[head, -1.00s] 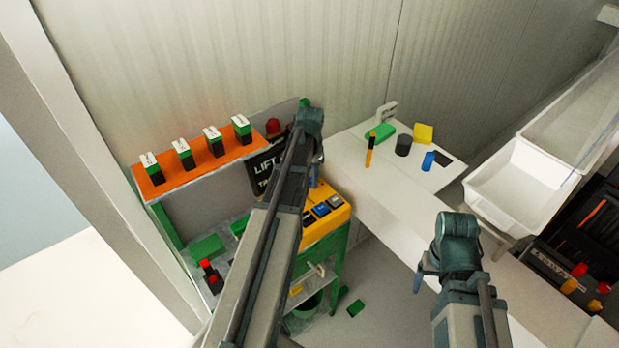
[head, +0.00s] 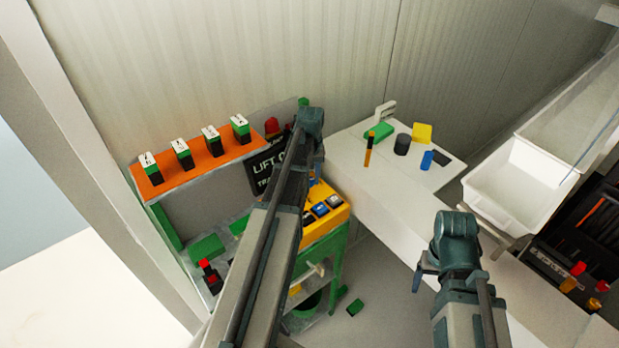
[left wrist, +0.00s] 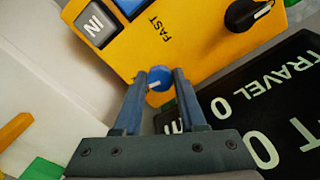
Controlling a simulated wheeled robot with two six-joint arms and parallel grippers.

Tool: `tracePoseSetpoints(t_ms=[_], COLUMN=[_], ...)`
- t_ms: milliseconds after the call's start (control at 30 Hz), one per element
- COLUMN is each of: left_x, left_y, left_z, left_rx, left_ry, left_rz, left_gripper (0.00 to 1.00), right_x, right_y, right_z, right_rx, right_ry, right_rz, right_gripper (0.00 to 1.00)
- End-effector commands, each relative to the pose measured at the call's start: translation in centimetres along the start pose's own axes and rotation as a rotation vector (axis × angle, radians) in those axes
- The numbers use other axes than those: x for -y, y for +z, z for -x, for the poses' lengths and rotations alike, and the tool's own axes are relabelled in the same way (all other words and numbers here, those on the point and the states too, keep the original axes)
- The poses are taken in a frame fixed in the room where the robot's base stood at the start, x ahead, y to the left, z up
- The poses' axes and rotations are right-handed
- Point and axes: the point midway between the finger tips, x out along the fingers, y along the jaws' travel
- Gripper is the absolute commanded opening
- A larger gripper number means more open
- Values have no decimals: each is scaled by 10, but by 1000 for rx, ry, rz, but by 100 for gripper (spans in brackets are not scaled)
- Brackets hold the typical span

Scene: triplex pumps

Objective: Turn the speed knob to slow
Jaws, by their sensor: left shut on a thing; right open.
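A blue knob (left wrist: 160,92) with a white mark sits on the yellow control box (left wrist: 205,62) in the left wrist view. The word FAST is printed beside it; no SLOW label is readable. The fingers of my left gripper (left wrist: 161,76) lie on both sides of the knob and are shut on it. In the head view the yellow box (head: 322,225) stands at the centre, and my left arm covers part of it. The knob is mostly hidden there. My right gripper (head: 420,275) is open and empty, well to the right of the box.
A black knob (left wrist: 248,13) and a grey IN button (left wrist: 95,24) share the box. A black TRAVEL sign (left wrist: 265,115) stands close to the gripper. An orange shelf (head: 205,163) with several switches is left; a white table (head: 400,185) with small items is right.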

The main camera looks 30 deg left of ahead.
Motion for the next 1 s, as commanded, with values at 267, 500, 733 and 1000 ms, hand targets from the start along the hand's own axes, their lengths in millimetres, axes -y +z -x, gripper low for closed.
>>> tracePoseSetpoints(t_ms=[267,500,733,1000], left_x=[-1,-1,-1,-1], left_y=[0,0,0,0], left_z=[0,0,0,0], left_rx=[1,2,2,2], left_ry=[0,0,0,0], left_rz=[171,250,277,279], left_gripper=[0,0,0,0], right_x=[0,0,0,0], right_y=[0,0,0,0], right_z=[0,0,0,0], right_rx=[0,0,0,0], right_ry=[0,0,0,0], right_rz=[0,0,0,0], right_gripper=[75,75,75,75])
